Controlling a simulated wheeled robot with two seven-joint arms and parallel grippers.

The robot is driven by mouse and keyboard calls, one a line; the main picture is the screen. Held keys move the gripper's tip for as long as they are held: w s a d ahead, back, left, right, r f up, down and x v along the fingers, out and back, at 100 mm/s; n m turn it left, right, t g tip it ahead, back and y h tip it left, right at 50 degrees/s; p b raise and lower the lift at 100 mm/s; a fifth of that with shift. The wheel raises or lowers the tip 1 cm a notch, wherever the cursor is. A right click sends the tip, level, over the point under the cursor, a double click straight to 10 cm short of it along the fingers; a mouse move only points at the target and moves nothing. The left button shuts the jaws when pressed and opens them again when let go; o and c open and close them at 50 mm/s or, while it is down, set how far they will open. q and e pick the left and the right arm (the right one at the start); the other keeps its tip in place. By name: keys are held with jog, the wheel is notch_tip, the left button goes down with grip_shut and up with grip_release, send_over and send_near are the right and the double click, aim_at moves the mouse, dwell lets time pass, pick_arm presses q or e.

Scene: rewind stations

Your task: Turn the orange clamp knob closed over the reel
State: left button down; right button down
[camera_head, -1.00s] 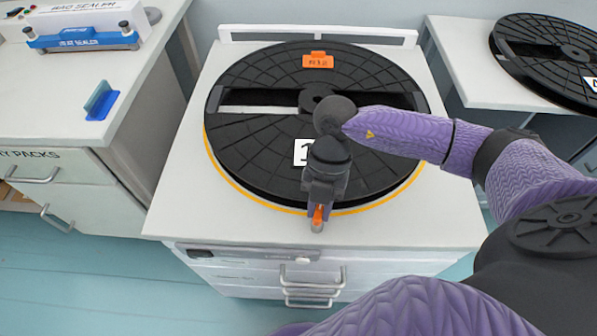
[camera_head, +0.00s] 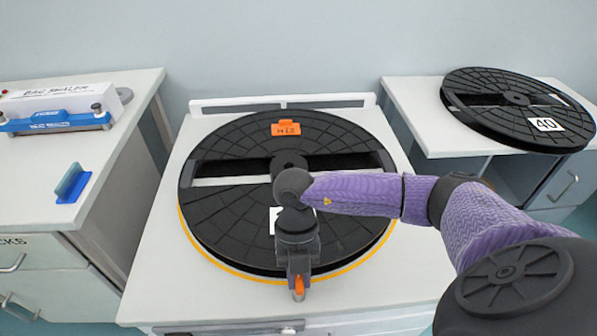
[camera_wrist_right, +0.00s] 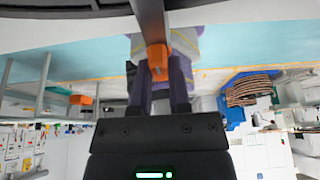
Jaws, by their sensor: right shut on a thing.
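The large black reel (camera_head: 225,225) lies flat on the white station, with a yellow-orange ring showing around its front edge. The orange clamp knob (camera_head: 299,289) is at the reel's front edge, mostly covered by my right gripper (camera_head: 299,277). In the right wrist view the orange knob (camera_wrist_right: 158,56) sits between the two fingers of the right gripper (camera_wrist_right: 160,75), which is shut on it. A dark bar extends from the knob toward the top of that view. My left gripper is not in view.
An orange tag (camera_head: 286,128) lies at the reel's back. A second black reel (camera_head: 470,110) is on the right-hand station. A blue and white sealer (camera_head: 60,105) and a blue holder (camera_head: 72,183) are on the left counter. The station top (camera_head: 395,280) is clear at front right.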

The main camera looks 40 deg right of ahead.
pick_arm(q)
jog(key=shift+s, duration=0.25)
pick_arm(e)
jog(key=c, duration=0.6)
grip_release()
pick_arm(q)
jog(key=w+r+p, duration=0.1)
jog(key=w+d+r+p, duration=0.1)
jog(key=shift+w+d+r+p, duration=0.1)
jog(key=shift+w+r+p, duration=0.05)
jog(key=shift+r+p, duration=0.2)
pick_arm(e)
jog(key=v, duration=1)
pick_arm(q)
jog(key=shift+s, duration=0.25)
pick_arm(e)
jog(key=shift+a, duration=0.1)
